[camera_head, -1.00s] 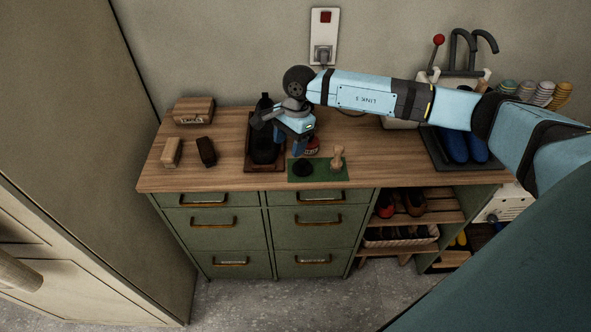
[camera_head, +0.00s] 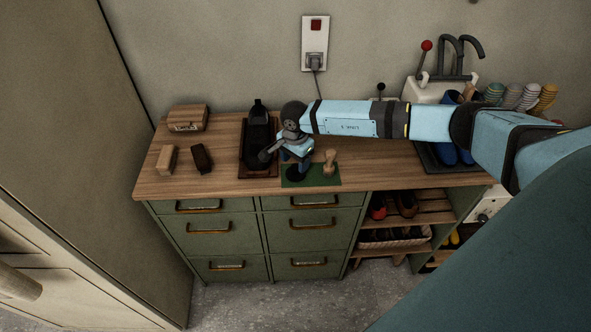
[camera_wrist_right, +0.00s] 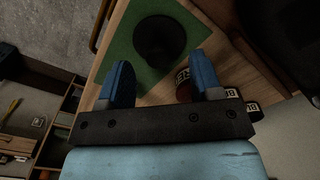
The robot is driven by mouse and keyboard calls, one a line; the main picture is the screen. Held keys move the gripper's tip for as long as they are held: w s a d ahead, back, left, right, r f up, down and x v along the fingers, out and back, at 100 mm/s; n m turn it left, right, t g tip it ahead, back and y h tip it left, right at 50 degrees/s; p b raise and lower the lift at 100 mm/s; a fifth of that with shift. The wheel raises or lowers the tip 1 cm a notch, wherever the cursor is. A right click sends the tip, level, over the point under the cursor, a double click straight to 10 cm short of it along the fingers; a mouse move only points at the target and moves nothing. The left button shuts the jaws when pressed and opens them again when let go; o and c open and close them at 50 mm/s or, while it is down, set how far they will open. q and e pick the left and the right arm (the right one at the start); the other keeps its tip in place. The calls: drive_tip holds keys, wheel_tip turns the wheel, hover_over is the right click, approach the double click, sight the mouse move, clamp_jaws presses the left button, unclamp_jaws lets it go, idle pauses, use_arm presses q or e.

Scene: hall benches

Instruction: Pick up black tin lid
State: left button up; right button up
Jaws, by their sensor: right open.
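The black tin lid (camera_wrist_right: 158,40) is a dark round disc lying flat on a green mat (camera_wrist_right: 118,50). In the head view the lid (camera_head: 296,175) shows partly at the mat's left part, below my right gripper (camera_head: 297,160). In the wrist view my right gripper (camera_wrist_right: 162,75) is open, its two blue fingers apart with nothing held between them. The lid lies just beyond the fingertips, roughly in line with the gap. My left gripper is in neither view.
A wooden-handled tool (camera_head: 329,161) stands on the mat right of the lid. In the wrist view, labelled tins (camera_wrist_right: 230,93) sit by the right finger. The bench front is clear.

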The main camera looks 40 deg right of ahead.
sight(296, 166)
drive_tip(key=shift+f, duration=1.5)
drive_tip(key=shift+s, duration=0.1)
drive_tip(key=c, duration=1)
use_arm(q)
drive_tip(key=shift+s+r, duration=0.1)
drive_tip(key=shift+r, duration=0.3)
